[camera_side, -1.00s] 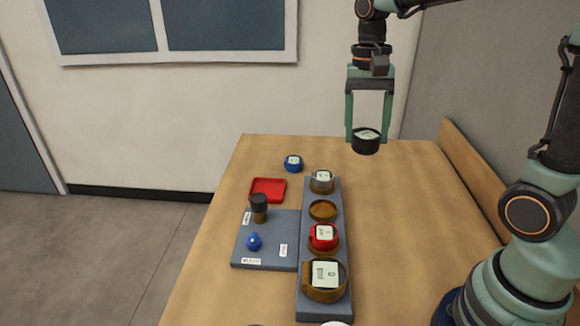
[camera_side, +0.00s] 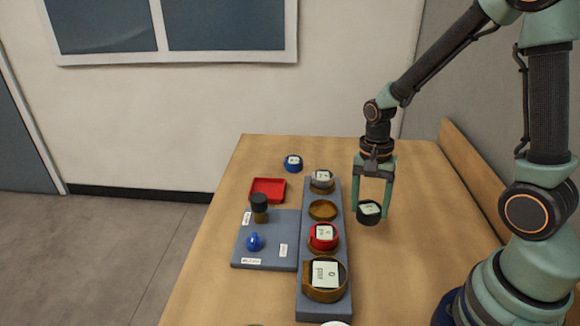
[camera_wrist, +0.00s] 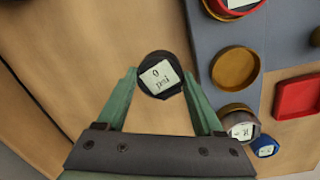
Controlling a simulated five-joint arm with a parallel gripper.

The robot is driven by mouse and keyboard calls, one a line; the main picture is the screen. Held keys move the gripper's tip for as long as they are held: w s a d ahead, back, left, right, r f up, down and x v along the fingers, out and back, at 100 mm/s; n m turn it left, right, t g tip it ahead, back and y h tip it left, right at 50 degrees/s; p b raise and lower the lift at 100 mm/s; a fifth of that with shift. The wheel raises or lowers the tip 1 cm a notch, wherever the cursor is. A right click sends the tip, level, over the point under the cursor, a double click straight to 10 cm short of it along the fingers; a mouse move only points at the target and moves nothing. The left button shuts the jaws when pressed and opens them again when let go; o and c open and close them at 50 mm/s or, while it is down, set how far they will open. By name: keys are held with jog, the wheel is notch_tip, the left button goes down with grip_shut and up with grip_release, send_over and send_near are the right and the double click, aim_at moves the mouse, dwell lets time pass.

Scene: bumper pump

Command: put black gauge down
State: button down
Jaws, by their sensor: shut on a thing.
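The black gauge (camera_side: 369,212) has a pale square face and sits between the fingertips of my gripper (camera_side: 373,208). In the wrist view the gauge (camera_wrist: 160,76) reads "0 psi", with a finger on each side of it. My gripper is shut on it, right of the grey rack, low over bare wood. I cannot tell whether the gauge touches the table. The grey rack (camera_side: 311,305) has an empty brown ring holder (camera_side: 323,210), which also shows in the wrist view (camera_wrist: 236,67). The other holders carry a grey gauge (camera_side: 322,177), a red gauge (camera_side: 323,234) and a large brown-rimmed gauge (camera_side: 325,275).
A blue gauge (camera_side: 293,162) stands on the table behind the red tray (camera_side: 268,189). A grey-blue board (camera_side: 275,222) left of the rack holds a dark knob (camera_side: 259,205) and a blue bulb (camera_side: 254,242). The wooden table (camera_side: 410,250) is clear right of the rack.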

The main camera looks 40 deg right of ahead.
aim_at(366, 221)
jog(key=shift+f, duration=2.65)
jog(key=shift+c, duration=1.5)
grip_release()
jog(key=shift+f, duration=0.1)
